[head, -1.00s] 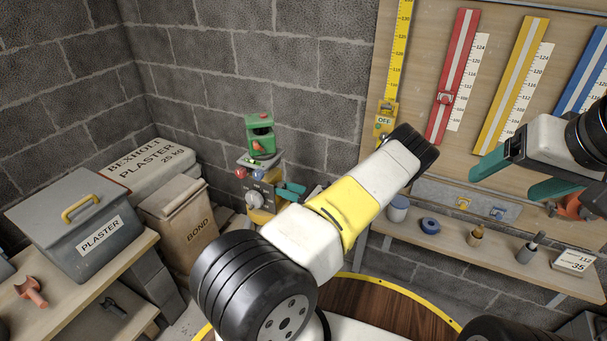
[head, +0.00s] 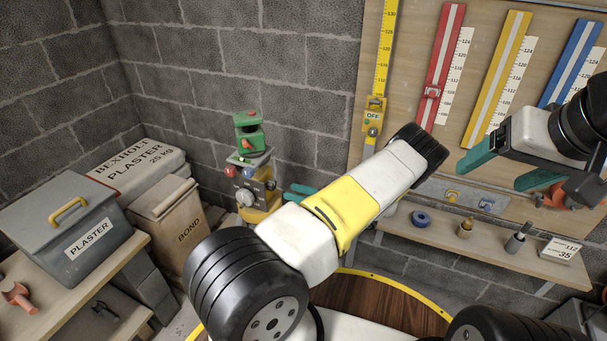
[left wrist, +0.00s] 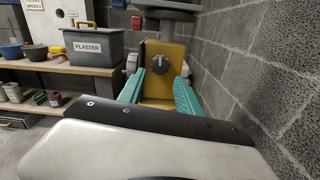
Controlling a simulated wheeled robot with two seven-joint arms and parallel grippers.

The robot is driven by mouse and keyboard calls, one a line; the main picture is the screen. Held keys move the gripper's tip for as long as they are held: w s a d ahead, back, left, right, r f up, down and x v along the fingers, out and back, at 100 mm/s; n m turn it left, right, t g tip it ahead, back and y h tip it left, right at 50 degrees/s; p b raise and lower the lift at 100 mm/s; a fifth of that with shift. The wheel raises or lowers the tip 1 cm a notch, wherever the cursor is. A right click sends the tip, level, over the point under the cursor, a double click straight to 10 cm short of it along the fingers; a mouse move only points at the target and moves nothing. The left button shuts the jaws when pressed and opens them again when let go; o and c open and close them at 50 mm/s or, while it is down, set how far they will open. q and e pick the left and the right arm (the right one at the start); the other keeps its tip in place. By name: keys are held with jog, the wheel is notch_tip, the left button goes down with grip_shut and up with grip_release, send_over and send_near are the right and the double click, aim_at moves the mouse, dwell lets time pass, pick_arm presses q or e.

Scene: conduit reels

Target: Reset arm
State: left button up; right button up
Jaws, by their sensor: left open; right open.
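My left arm crosses the middle of the head view, and part of its teal gripper (head: 300,191) shows behind it, just right of a yellow and grey machine (head: 258,191) with a dial. In the left wrist view, the two teal fingers of that gripper (left wrist: 160,88) stand apart with nothing between them. The machine's yellow face and dark knob (left wrist: 160,64) show beyond them; I cannot tell the exact gap. My right gripper (head: 489,177) is open and empty at the right, in front of the tool board (head: 480,60).
A green device (head: 248,134) stands on top of the machine. A grey plaster bin (head: 60,235), a BOND bag (head: 172,232) and a plaster sack (head: 135,172) are at the left. A shelf (head: 490,251) with small items runs below the board. Block walls close the corner.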

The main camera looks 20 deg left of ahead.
pick_arm(q)
jog(key=shift+d, duration=0.1)
dwell(0.3)
jog(key=s+d+r+n+t+h, duration=0.1)
jog(key=s+d+r+n+h, duration=0.3)
jog(key=r, duration=0.8)
jog(key=s+d+r+n+t+h, duration=0.2)
jog(key=s+d+r+n+h, duration=0.3)
jog(key=s+r+n+h, duration=0.4)
jog(key=s+d+r+n+t+h, duration=0.1)
jog(key=s+d+r+n+h, duration=0.3)
jog(key=s+r, duration=0.8)
notch_tip(320, 180, up, 6)
jog(key=n+h, duration=0.2)
jog(key=h, duration=0.1)
jog(key=shift+d+f+n+t, duration=0.25)
jog(key=shift+d+n+t, duration=0.05)
jog(key=shift+d+n, duration=0.1)
